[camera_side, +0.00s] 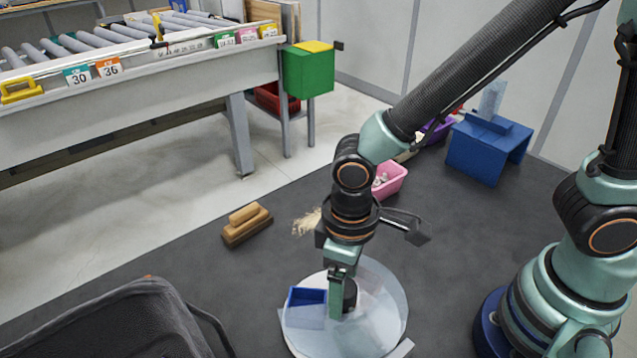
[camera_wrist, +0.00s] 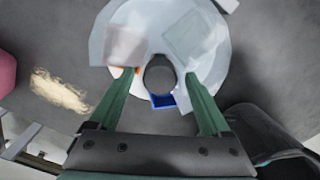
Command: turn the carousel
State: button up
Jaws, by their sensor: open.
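The carousel (camera_side: 388,325) is a pale round disc on the dark mat, at the bottom middle of the side view. It also fills the top middle of the wrist view (camera_wrist: 218,58). A dark round knob (camera_wrist: 159,76) stands at its middle; in the side view the knob (camera_side: 350,293) is partly hidden by a finger. A blue bin (camera_side: 307,296) sits on the disc left of the knob. My gripper (camera_side: 343,298) points down over the disc and is open. In the wrist view its green fingers (camera_wrist: 160,80) are on either side of the knob; I cannot tell whether they touch it.
A wooden block with a handle (camera_side: 247,224), a pale pile of shavings (camera_side: 307,222) and a pink bin (camera_side: 390,181) lie behind the carousel. A blue stand (camera_side: 488,148) is at the back right. A black chair (camera_side: 120,322) is at the front left. A roller conveyor (camera_side: 130,70) stands at the back left.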

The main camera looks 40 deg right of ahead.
grip_shut()
jog(key=shift+m, duration=0.4)
jog(key=m, duration=0.7)
jog(key=shift+m, duration=0.3)
dwell(0.4)
grip_release()
